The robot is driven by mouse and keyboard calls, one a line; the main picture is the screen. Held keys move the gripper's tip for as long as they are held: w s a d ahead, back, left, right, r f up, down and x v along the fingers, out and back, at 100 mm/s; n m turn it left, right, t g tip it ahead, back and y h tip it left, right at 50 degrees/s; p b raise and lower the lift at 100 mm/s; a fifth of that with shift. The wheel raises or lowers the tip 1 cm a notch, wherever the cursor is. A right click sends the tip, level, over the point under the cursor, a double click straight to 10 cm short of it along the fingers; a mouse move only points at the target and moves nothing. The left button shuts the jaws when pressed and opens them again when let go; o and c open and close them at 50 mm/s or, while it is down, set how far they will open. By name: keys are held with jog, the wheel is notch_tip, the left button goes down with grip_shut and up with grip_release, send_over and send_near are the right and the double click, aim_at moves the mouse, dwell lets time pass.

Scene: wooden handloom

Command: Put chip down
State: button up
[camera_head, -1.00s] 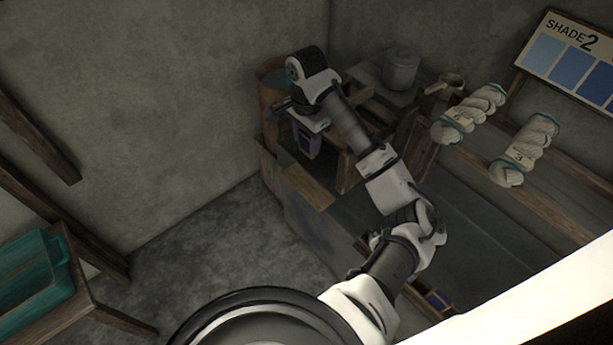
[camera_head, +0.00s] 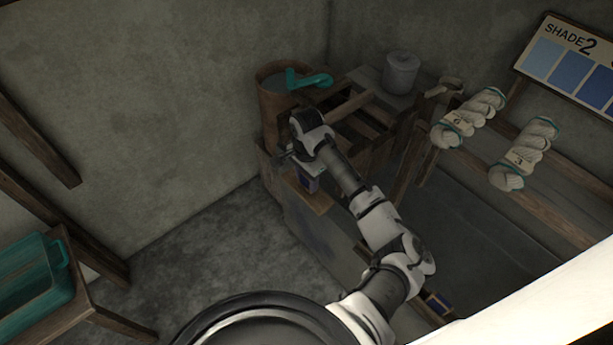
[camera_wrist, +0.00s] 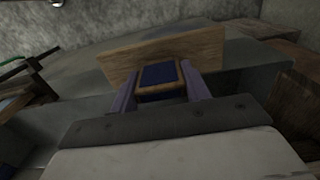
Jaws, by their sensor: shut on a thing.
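The chip (camera_wrist: 160,76) is a small wooden-rimmed piece with a dark blue face. In the wrist view it sits between the two fingers of my gripper (camera_wrist: 163,90), which is shut on it. A plain wooden board (camera_wrist: 122,62) stands close behind the chip in that view; I cannot tell whether they touch. In the head view my gripper (camera_head: 306,183) is low over the near left corner of the workbench, by the wooden board (camera_head: 318,204). The chip shows there only as a small dark patch under my wrist.
A brown barrel (camera_head: 268,105) with a teal handled tool (camera_head: 310,80) stands behind my arm. A slatted wooden rack (camera_head: 375,125), a grey lidded pot (camera_head: 401,72) and two pale skeins (camera_head: 470,118) are nearby. A shade board (camera_head: 570,62) hangs at right. A teal bin (camera_head: 35,275) is at left.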

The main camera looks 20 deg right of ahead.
jog(key=o, duration=0.9)
jog(key=shift+f, duration=0.1)
jog(key=shift+o, duration=0.2)
notch_tip(320, 180, up, 12)
jog(key=shift+b, duration=0.3)
